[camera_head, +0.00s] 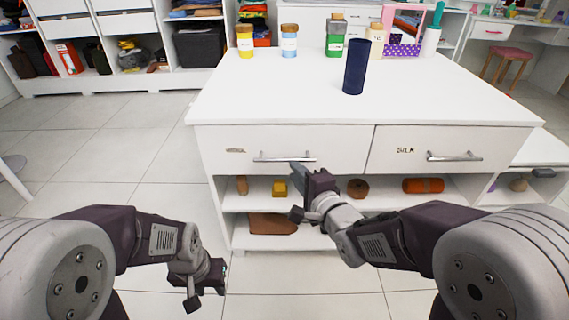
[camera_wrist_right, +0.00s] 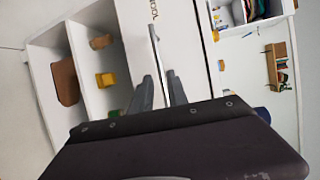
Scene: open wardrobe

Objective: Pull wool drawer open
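The wool drawer (camera_head: 285,145) is the left of two white drawers under the white tabletop, and it looks shut. Its label is partly legible in the right wrist view. Its silver bar handle (camera_head: 270,159) also shows in the right wrist view (camera_wrist_right: 156,50), running between my right fingers. My right gripper (camera_head: 302,176) is at the right part of this handle, fingers pointing at the drawer front. In the right wrist view its fingers (camera_wrist_right: 160,92) are apart, one each side of the bar; contact is unclear. My left gripper (camera_head: 206,291) hangs low over the floor, open and empty.
The silk drawer (camera_head: 420,150) is to the right, shut. Open shelves below hold a yellow block (camera_head: 280,188), an orange roll (camera_head: 423,185) and a brown item (camera_head: 272,224). A dark blue cylinder (camera_head: 356,68) and several jars stand on top. The floor at left is clear.

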